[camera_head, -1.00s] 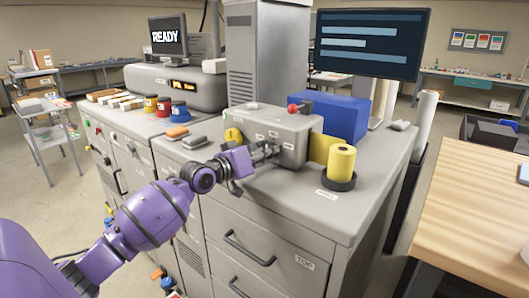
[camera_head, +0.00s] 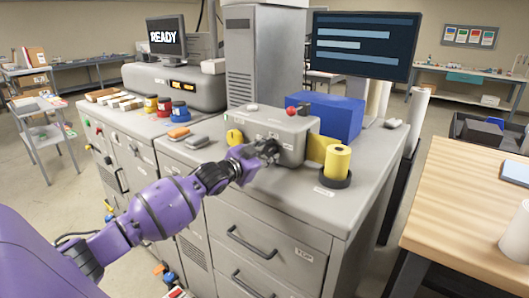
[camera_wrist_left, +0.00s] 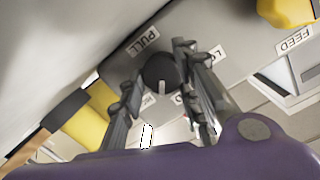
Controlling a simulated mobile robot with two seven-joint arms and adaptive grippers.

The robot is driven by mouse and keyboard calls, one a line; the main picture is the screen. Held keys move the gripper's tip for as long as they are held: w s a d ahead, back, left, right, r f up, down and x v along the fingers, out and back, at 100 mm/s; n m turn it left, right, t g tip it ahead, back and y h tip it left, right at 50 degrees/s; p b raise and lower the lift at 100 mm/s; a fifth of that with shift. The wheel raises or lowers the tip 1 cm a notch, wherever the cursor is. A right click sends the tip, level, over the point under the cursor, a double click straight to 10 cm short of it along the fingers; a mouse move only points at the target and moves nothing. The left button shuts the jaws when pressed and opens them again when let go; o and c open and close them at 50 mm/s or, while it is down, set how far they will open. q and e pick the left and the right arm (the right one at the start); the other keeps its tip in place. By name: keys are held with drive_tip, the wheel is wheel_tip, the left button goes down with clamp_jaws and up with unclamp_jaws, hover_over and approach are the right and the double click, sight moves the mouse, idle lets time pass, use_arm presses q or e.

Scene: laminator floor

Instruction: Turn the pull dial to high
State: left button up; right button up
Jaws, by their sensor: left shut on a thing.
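The pull dial (camera_wrist_left: 160,72) is a round dark knob with a pale pointer mark on the front face of a small grey machine (camera_head: 285,128). A PULL label (camera_wrist_left: 143,40) is beside it. Another label (camera_wrist_left: 217,55), partly covered by a finger, seems to begin with LO. The pointer is toward the bottom of the left wrist view. My left gripper (camera_head: 267,151) is at the machine's front, its fingers (camera_wrist_left: 158,73) shut on the dial from either side. In the head view the gripper hides the dial. My right gripper is not in view.
The grey machine stands on a cabinet top with a yellow roll (camera_head: 337,161) at its right and a blue block (camera_head: 330,117) behind. A yellow knob (camera_head: 234,136) is on the machine's left. A wooden table (camera_head: 460,200) is at right.

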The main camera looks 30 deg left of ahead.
use_arm(q)
drive_tip(key=m, duration=0.3)
drive_tip(key=shift+d+f+y+p, duration=0.2)
drive_tip(key=shift+f+y+p, duration=0.1)
drive_tip(key=shift+f+p, duration=0.05)
drive_tip(key=shift+f+m, duration=0.15)
drive_tip(key=shift+m, duration=0.55)
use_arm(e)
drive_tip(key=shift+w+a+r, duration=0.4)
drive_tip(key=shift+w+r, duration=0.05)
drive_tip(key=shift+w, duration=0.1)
use_arm(q)
drive_tip(key=shift+f, duration=0.15)
drive_tip(key=o, duration=1.1)
drive_tip(key=shift+c, duration=0.2)
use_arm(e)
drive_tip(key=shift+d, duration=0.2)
use_arm(q)
drive_tip(key=shift+a+r, duration=0.15)
drive_tip(key=shift+r, duration=0.05)
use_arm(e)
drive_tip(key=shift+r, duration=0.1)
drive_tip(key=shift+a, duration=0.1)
